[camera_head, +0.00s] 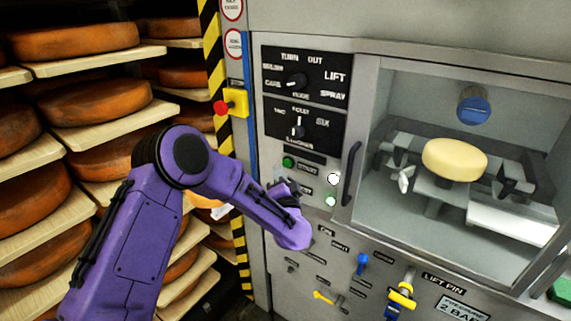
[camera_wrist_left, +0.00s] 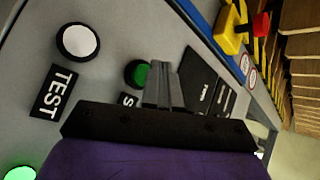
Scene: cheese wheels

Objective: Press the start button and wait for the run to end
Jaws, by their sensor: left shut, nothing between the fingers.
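The green start button (camera_head: 288,162) is on the grey machine's control panel, left of a START label (camera_head: 308,169). In the left wrist view the green button (camera_wrist_left: 136,73) shows beside my fingertips, partly covered by them, with its label mostly hidden. My left gripper (camera_head: 283,184) is close to the panel just below the button, mostly hidden by my purple wrist. In the wrist view its fingers (camera_wrist_left: 163,72) are shut with nothing between them. I cannot tell whether they touch the panel. My right gripper is not in view.
A white button (camera_head: 333,179), marked TEST (camera_wrist_left: 61,92) in the wrist view, and a lit green one (camera_head: 330,201) are nearby. A red emergency knob (camera_head: 221,108) sits on a yellow box. A cheese wheel (camera_head: 454,159) is behind the handled door (camera_head: 352,172). Cheese shelves stand left.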

